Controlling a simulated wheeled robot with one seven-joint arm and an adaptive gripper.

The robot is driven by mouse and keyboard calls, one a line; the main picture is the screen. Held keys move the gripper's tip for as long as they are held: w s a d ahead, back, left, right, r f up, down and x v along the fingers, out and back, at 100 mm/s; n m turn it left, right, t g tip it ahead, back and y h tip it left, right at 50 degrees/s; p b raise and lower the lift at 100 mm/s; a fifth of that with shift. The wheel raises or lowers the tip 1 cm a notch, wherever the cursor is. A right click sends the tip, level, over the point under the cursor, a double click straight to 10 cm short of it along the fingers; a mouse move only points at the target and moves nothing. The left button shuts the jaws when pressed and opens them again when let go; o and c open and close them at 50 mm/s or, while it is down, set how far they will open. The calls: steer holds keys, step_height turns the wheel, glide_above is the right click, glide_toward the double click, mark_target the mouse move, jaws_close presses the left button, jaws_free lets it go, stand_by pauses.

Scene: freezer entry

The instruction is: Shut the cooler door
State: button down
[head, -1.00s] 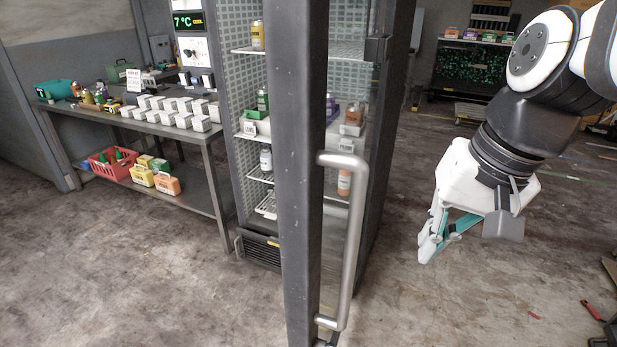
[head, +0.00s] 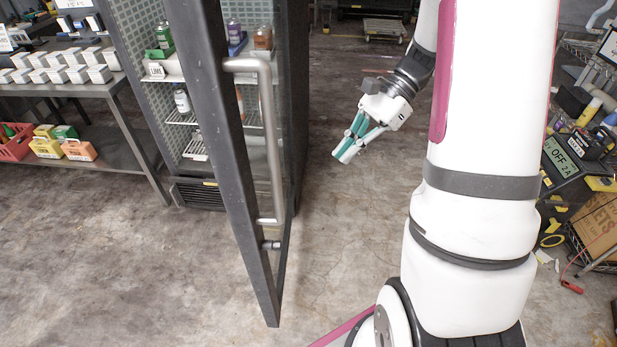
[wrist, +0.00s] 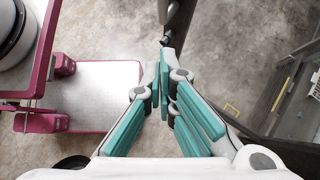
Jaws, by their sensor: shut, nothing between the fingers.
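The cooler door (head: 208,110), a dark-framed glass door, stands swung open toward me and shows nearly edge-on in the head view. Its long grey bar handle (head: 272,150) is on the side facing right. The cooler (head: 197,193) stands behind it, with its lit shelves exposed. My gripper (head: 345,152) has teal finger pads and hangs to the right of the door, apart from the handle. It is shut and empty. In the wrist view the fingers (wrist: 164,75) are together, with floor beyond them.
A metal table (head: 115,90) with white boxes stands left of the cooler, with crates on its lower shelf. A cluttered wire rack (head: 590,130) is at the right edge. The floor in front of the door and between door and gripper is clear.

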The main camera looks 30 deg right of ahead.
steer(key=a+r+p+x, duration=0.2)
steer(key=p+x, duration=0.1)
steer(key=x, duration=0.9)
steer(key=shift+a+f, duration=0.15)
steer(key=shift+a, duration=0.1)
